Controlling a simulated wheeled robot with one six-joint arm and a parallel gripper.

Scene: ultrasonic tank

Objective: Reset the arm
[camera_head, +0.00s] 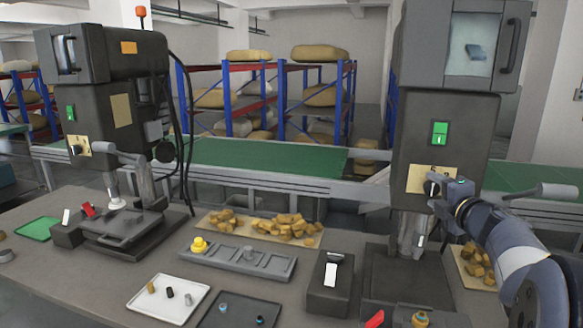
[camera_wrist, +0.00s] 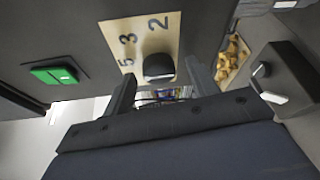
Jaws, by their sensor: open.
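My arm reaches in from the right in the head view. My gripper (camera_head: 446,196) is at the front of the right machine (camera_head: 415,130), by the control plate (camera_head: 418,178). In the wrist view my gripper (camera_wrist: 163,80) is open, with one finger on either side of a black knob (camera_wrist: 158,67). The knob sits on the tan plate (camera_wrist: 124,24) marked with numbers, of which 2, 3 and 5 show. Whether the fingers touch the knob I cannot tell. Nothing else is between the fingers.
A green switch (camera_head: 440,133) is above the plate. A black box with a white rocker (camera_head: 331,274) stands on the table below. A fixture strip (camera_head: 238,261), a white tray (camera_head: 168,300) and a left machine (camera_head: 110,90) are to the left. A green conveyor (camera_head: 260,158) runs behind.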

